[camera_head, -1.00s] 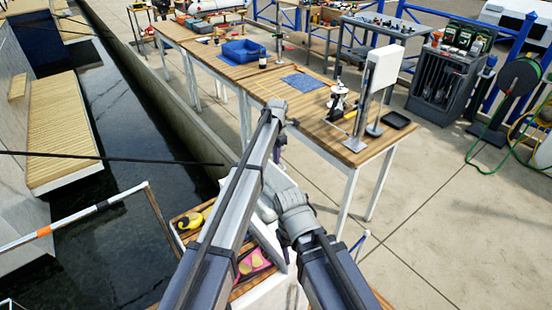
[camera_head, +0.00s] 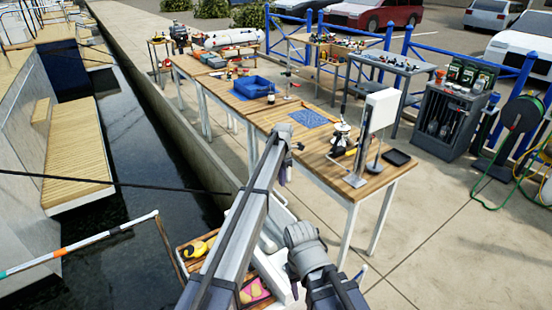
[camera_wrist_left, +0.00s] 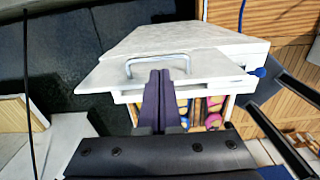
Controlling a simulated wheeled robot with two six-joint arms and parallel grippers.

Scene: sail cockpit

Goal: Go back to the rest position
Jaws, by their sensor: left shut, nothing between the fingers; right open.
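My left arm rises through the middle of the head view and bends down at its top; my left gripper (camera_head: 283,176) hangs there, small and partly hidden by the arm. In the left wrist view its dark fingers (camera_wrist_left: 162,75) are together with nothing between them, in front of a white panel with a metal handle (camera_wrist_left: 158,58). My right arm (camera_head: 308,250) is lower and to the right; its fingers are hard to make out in the head view. Two dark, spread prongs at the right of the left wrist view look like my right gripper (camera_wrist_left: 264,88), open and empty.
Below the panel, an open compartment (camera_wrist_left: 205,104) holds yellow and pink things. A long wooden table (camera_head: 390,182) with a blue bin (camera_head: 252,88) stands ahead. Water (camera_head: 140,165) lies left, beyond a stone edge. Free paving (camera_head: 450,235) is at right, near a hose reel (camera_head: 522,115).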

